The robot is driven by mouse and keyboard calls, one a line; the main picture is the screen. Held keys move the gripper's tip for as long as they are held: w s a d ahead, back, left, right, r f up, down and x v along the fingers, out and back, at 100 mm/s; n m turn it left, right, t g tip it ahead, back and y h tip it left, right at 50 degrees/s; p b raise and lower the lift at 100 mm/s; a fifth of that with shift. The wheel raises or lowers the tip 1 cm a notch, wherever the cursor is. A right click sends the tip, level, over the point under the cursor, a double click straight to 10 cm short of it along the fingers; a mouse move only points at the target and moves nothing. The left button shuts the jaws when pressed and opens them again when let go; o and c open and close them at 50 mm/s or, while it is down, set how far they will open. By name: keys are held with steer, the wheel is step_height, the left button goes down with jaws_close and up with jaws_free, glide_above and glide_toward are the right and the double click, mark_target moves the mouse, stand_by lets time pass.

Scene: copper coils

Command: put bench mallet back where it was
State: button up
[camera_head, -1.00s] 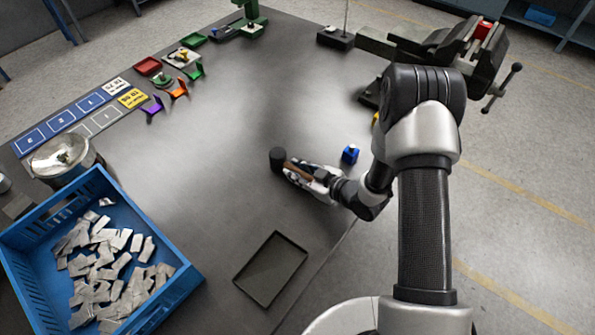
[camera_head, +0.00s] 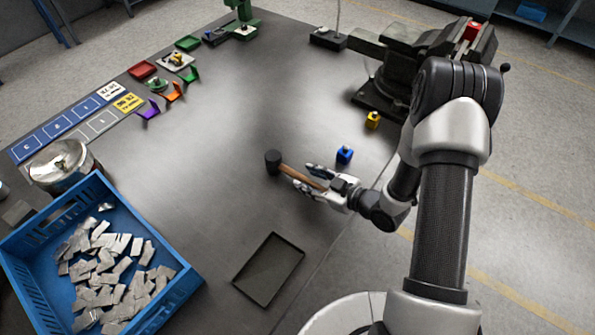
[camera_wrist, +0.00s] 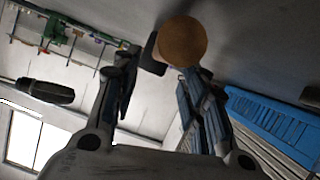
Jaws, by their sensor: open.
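The bench mallet has a dark cylindrical head (camera_head: 273,160) and a brown wooden handle (camera_head: 303,178). It lies on the grey bench, head to the left, handle toward my gripper. My gripper (camera_head: 313,176) is open, low over the bench, with its fingers on either side of the handle's end. In the wrist view the round end of the handle (camera_wrist: 183,41) shows at the tips of the open fingers (camera_wrist: 155,75), and part of the dark head shows behind it. I cannot tell whether a finger touches the handle.
A blue block (camera_head: 345,156) stands close beyond my gripper, and a yellow one (camera_head: 373,120) farther back. A shallow black tray (camera_head: 236,284) lies in front. A blue crate (camera_head: 185,283) of metal pieces stands at left. A vise (camera_head: 384,88) stands at back right. The bench's middle is clear.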

steer(key=v, duration=0.5)
steer(key=shift+p, duration=0.4)
steer(key=w+d+r+m+h, duration=0.3)
steer(key=w+d+r+h, duration=0.2)
steer(key=d+r+h, duration=0.45)
steer(key=s+d+r+m+g+h, duration=0.1)
steer(key=s+r+m, duration=0.15)
steer(key=r, duration=0.35)
steer(key=s+d+r+m+h, duration=0.1)
steer(key=s+d+r, duration=0.1)
steer(key=s+r, duration=0.3)
steer(key=s+a+r+m+g, duration=0.1)
steer(key=s+a+r+m, duration=0.1)
steer(key=s, duration=0.8)
steer(key=s+a+r+m+g+y, duration=0.1)
steer(key=s+a+r, duration=0.4)
steer(key=s, duration=0.5)
steer(key=shift+r+m+g, duration=0.3)
steer(key=shift+m+g, duration=0.5)
steer(key=shift+m, duration=0.35)
